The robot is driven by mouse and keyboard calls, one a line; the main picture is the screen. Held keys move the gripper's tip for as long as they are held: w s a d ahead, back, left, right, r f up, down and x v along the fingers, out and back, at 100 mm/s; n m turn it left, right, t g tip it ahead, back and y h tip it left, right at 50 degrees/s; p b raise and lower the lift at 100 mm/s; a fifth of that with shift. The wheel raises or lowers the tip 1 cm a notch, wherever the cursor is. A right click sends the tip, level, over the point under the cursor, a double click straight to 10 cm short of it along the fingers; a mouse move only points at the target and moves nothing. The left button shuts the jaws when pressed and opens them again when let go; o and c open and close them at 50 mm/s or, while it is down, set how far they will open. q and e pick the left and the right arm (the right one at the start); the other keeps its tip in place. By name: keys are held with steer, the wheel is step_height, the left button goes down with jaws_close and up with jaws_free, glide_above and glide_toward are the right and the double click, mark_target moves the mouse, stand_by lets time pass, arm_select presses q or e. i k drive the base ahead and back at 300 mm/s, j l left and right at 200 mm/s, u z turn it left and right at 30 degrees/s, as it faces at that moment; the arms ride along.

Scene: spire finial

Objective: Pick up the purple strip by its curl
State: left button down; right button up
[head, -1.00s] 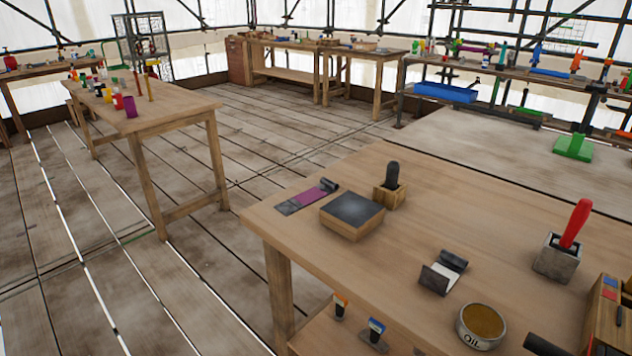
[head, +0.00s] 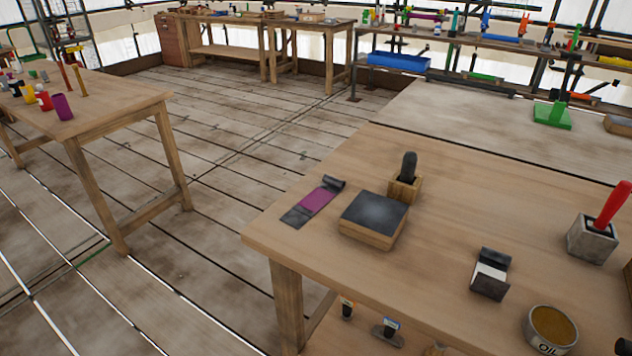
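The purple strip (head: 316,200) lies on the near wooden table, close to its left edge. Its middle is purple and both ends are dark. The far right end rises into a dark curl (head: 334,183); the near left end lies flat. It sits just left of a wooden block with a dark top, apart from it. Neither of my grippers shows in the head view.
The dark-topped block (head: 373,219) and a wooden holder with a black handle (head: 405,178) stand right of the strip. A black-and-white folded piece (head: 490,275), an oil tin (head: 551,329) and a red-handled tool (head: 608,208) are farther right. Open floor (head: 240,190) lies left of the table (head: 440,225).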

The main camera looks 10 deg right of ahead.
mark_target(313, 203)
steer(key=i+j, duration=0.15)
steer(key=j, duration=0.15)
steer(key=i+j+z, duration=0.15)
steer(key=i+j, duration=0.2)
steer(key=j, duration=0.25)
steer(key=i+j+z, duration=0.15)
steer(key=j, duration=0.15)
